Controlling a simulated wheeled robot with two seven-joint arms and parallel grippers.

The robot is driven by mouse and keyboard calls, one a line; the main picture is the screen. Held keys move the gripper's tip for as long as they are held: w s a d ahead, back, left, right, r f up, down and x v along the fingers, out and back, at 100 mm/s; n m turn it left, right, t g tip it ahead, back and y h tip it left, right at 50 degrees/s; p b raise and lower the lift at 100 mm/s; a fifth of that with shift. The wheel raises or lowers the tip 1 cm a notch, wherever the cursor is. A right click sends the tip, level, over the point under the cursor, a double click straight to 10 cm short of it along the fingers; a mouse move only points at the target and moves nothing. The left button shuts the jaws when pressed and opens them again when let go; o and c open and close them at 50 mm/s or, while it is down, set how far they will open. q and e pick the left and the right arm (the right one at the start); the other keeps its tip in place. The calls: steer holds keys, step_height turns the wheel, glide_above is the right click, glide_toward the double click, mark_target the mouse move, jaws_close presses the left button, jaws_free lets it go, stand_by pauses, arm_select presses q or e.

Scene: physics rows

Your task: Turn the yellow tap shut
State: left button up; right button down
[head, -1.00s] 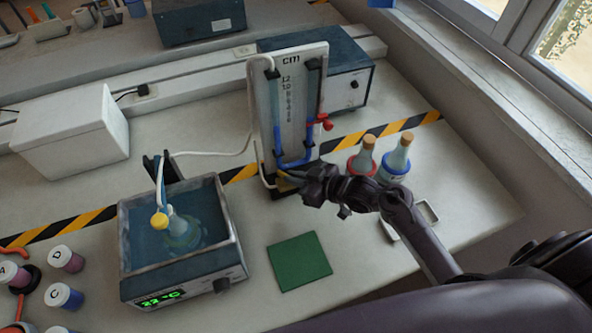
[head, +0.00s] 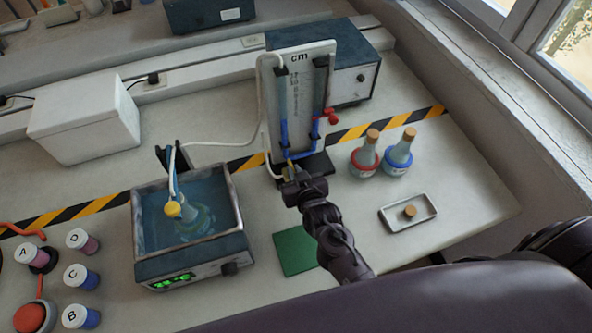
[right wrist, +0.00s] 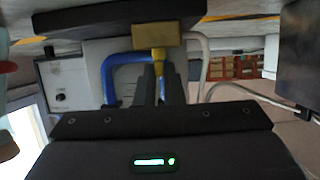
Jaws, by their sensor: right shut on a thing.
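The yellow tap (head: 290,168) sits at the foot of the U-tube gauge board (head: 307,85), mostly covered by my gripper in the head view. In the right wrist view, which looks upside down, its yellow part (right wrist: 158,62) lies at my fingertips, beside a brass-coloured block (right wrist: 157,36) and a blue tube. My right gripper (head: 290,176) is shut on the tap's handle; its dark fingers (right wrist: 159,80) close around it. The handle's exact angle is hard to tell. My left gripper does not show.
A water bath (head: 190,265) with a yellow-capped flask stands to the left. Red-ringed (head: 365,155) and blue-ringed (head: 398,155) bottles stand right of the board. A small tray (head: 420,222) holds a cork. A green mat (head: 290,255) lies partly under my forearm.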

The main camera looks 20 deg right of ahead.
steer(key=shift+w+r, duration=0.1)
stand_by(0.3)
steer(key=c, duration=1.5)
jaws_free()
steer(key=shift+c, duration=0.2)
steer(key=shift+s, duration=0.3)
steer(key=b+v, duration=0.1)
steer(key=v, duration=0.6)
steer(key=shift+s+r, duration=0.1)
steer(key=shift+s, duration=0.05)
